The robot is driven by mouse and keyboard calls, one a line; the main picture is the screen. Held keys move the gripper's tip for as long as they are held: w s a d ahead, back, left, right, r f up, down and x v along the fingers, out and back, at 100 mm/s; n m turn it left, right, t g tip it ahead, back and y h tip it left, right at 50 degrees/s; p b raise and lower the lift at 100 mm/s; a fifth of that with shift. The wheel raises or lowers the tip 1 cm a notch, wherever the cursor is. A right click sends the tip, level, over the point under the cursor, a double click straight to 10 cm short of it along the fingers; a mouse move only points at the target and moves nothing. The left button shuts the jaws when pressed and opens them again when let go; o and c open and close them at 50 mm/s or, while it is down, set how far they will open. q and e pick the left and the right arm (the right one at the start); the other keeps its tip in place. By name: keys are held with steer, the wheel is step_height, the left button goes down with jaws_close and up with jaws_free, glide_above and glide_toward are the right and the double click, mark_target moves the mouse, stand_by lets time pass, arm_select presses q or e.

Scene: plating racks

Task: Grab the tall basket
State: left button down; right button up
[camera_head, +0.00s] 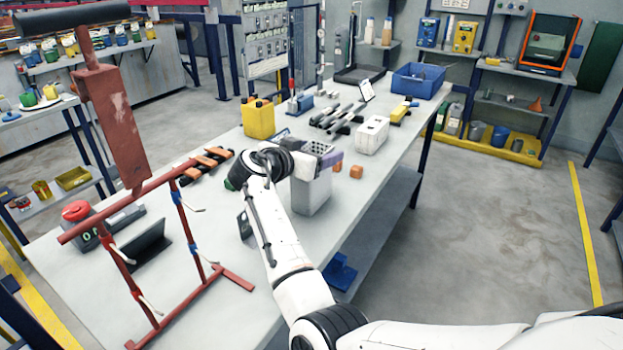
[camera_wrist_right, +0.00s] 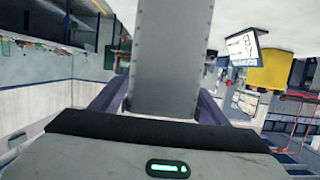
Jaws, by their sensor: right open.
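The tall basket appears to be the upright light-grey box (camera_head: 311,194) on the table in the head view, beside my right gripper (camera_head: 319,158). In the right wrist view a tall grey riveted wall of it (camera_wrist_right: 172,55) stands between the two fingers of my right gripper (camera_wrist_right: 158,105). The fingers are apart, one on each side of that wall. I cannot tell whether they touch it. The gripper partly hides the basket's top in the head view. My left gripper is not in view.
A red rack frame (camera_head: 178,210) stands at the table's left. A yellow canister (camera_head: 258,118), a white container (camera_head: 372,135) and a blue bin (camera_head: 418,81) stand farther back. The table's right edge is near.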

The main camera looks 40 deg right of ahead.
steer(key=shift+w+d+f, duration=0.25)
steer(key=shift+d, duration=0.3)
steer(key=shift+s+r, duration=0.1)
steer(key=shift+c, duration=0.9)
steer(key=c, duration=1.4)
